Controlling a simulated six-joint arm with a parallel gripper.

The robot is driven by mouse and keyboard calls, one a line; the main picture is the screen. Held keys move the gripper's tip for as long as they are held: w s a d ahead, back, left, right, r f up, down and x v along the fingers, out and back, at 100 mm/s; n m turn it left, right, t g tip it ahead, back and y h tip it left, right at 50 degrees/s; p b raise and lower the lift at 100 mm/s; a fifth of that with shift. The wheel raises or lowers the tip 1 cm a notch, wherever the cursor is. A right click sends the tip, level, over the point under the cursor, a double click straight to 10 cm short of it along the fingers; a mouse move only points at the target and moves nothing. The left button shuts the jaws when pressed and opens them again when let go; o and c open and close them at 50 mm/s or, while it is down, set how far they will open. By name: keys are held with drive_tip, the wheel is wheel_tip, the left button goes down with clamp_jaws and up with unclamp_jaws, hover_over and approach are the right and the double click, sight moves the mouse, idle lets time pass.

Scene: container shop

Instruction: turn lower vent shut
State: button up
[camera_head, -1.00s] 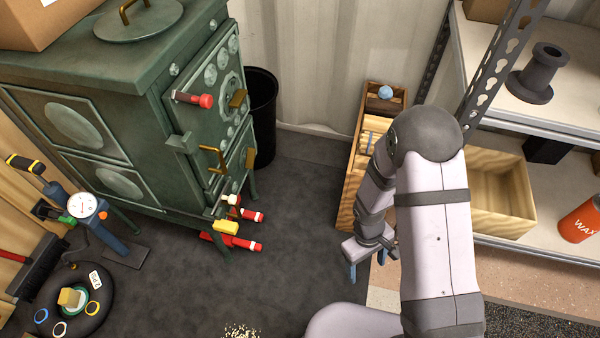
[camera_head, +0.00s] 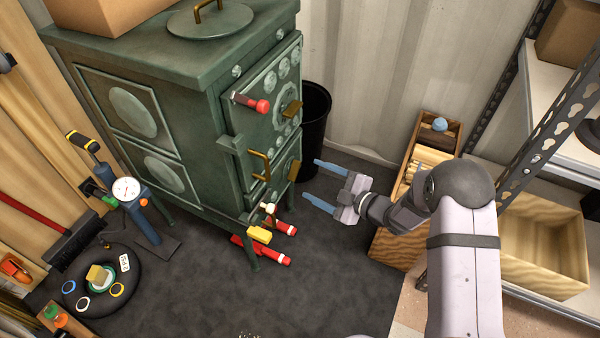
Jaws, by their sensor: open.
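The green cast-iron stove (camera_head: 195,125) stands left of centre, its door front facing right. The lower vent (camera_head: 293,170) shows as a brass tab low on the front; how far it is turned cannot be told. A similar brass tab, the upper vent (camera_head: 292,108), sits above it. My gripper (camera_head: 312,180) is open and empty, with two blue fingers pointing left at the stove's front. Its fingertips appear a short way right of the lower vent, apart from it in the picture.
A brass door handle (camera_head: 259,165) and a red-handled latch (camera_head: 251,102) stick out from the stove. Red tools (camera_head: 262,250) and a yellow piece (camera_head: 259,235) lie by its legs. A black bin (camera_head: 314,130) stands behind, a wooden crate (camera_head: 398,245) at right. The middle floor is clear.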

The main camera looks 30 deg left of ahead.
sight(293, 170)
drive_tip(key=b+x, duration=0.2)
drive_tip(key=x, duration=0.5)
drive_tip(key=shift+a+b, duration=0.15)
drive_tip(key=shift+b, duration=0.25)
drive_tip(key=shift+w+f, duration=0.1)
drive_tip(key=c, duration=1)
